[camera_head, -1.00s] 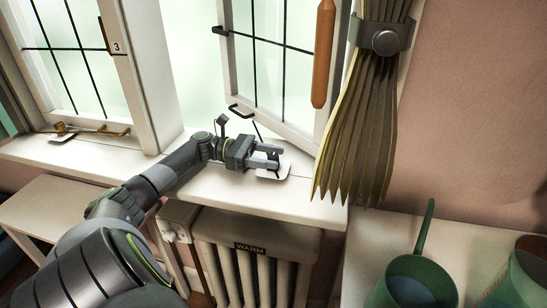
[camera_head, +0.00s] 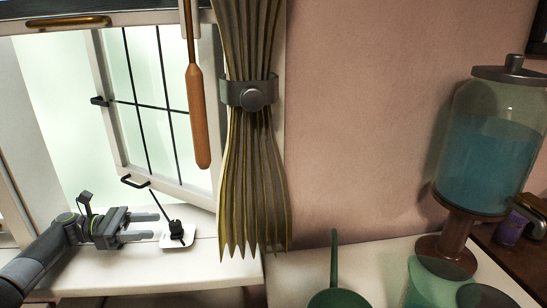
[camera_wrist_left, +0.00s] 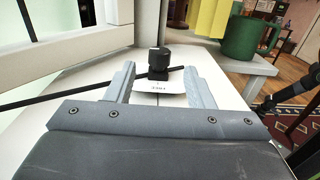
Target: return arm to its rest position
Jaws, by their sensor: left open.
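My left gripper (camera_head: 157,226) is over the white window sill at the lower left of the head view. Its two fingers are apart, with nothing between the tips. A black peg (camera_head: 177,231) on a white plate stands just beyond the fingertips, with a thin black rod leaning by it.
The open window (camera_head: 150,110) stands behind the gripper. A tied curtain (camera_head: 252,170) hangs to its right, and a wooden-handled rod (camera_head: 200,115) hangs beside it. A green pot (camera_head: 338,300), a green pitcher (camera_head: 430,280) and a glass dispenser (camera_head: 485,165) stand further right.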

